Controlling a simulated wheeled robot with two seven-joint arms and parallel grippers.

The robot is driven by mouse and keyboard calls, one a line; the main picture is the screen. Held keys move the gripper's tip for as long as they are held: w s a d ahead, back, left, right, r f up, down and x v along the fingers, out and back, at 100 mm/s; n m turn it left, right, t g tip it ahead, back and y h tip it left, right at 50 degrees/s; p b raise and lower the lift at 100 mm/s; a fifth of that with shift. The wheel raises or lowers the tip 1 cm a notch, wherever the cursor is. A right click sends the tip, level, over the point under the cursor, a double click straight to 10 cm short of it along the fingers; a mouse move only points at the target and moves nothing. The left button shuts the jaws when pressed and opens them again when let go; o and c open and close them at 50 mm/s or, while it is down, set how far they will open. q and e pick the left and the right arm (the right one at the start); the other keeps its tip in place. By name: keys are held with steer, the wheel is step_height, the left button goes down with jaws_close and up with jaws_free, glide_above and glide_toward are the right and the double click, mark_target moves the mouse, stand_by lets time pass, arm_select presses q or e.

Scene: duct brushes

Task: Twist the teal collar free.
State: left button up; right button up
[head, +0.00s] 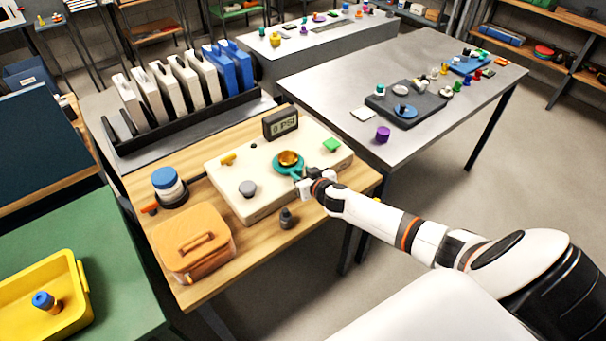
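The teal collar (278,168) is a ring around a gold-coloured round fitting (289,157) on top of a cream box (232,163). A short teal lever sticks out from the collar towards the lower right. My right gripper (302,181) is at the end of this lever, low over the box's front edge. Its fingers are small and partly hidden, so I cannot tell whether they are closed on the lever. My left gripper is not in view.
An orange case (193,240), a dark small part (287,218) and a blue-capped jar (166,181) stand nearby on the wooden table.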

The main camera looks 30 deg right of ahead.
mark_target(314, 160)
jaws_close()
steer(key=shift+d, duration=0.2)
steer(key=shift+w+d+r+n+y, duration=0.1)
steer(key=shift+w+d+n+y, duration=0.05)
steer(key=shift+d+n+y, duration=1)
steer(key=n+y, duration=0.1)
steer(key=d+n+y+b, duration=0.1)
steer(key=shift+w+g+y, duration=0.3)
steer(key=shift+y, duration=0.05)
steer(key=n+g+y+b, duration=0.1)
steer(key=b, duration=0.2)
steer(key=w+d+n+g+y+b, duration=0.1)
steer(key=n+y+b, duration=0.1)
steer(key=b, duration=0.2)
steer(key=w+d+n+g+y+b, duration=0.1)
steer(key=n+y+b, duration=0.1)
steer(key=b, duration=0.2)
steer(key=shift+d+f+n, duration=0.25)
steer(key=shift+f, duration=0.1)
steer(key=shift+w+d+r+n+g+y+b, duration=0.15)
steer(key=shift+n+g+y+b, duration=0.35)
steer(key=shift+b, duration=0.6)
steer(key=shift+r, duration=0.1)
